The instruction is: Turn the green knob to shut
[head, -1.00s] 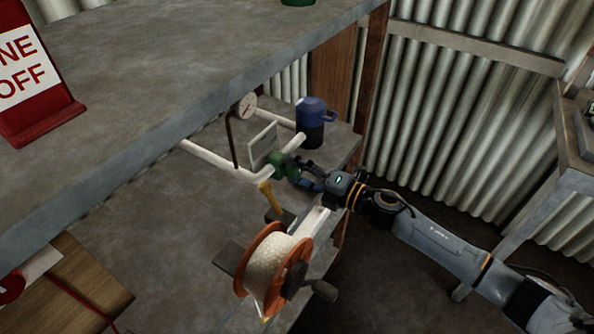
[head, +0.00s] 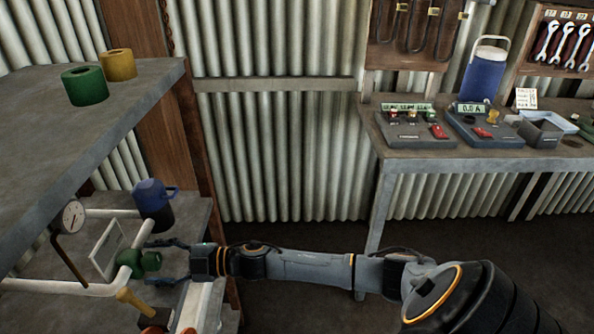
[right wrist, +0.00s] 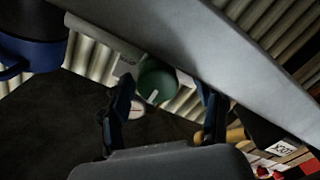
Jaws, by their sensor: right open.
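The green knob (head: 151,261) sits on the side of a green valve on white pipe, on the lower shelf at left in the head view. In the right wrist view the round green knob (right wrist: 156,78) shows a short white mark near its lower edge. My right gripper (head: 158,263) is open, its fingers apart on the far and near sides of the knob. In the right wrist view my right gripper (right wrist: 168,105) has the knob ahead of its fingertips, nearer the left finger. I cannot tell whether a finger touches it. My left gripper is out of view.
A pressure gauge (head: 73,217) and a white plate (head: 107,247) stand by the pipe. A blue jug (head: 153,204) is behind the knob. A yellow handle (head: 136,302) is in front. The upper shelf (head: 40,125) overhangs at left. A workbench (head: 480,155) stands at right.

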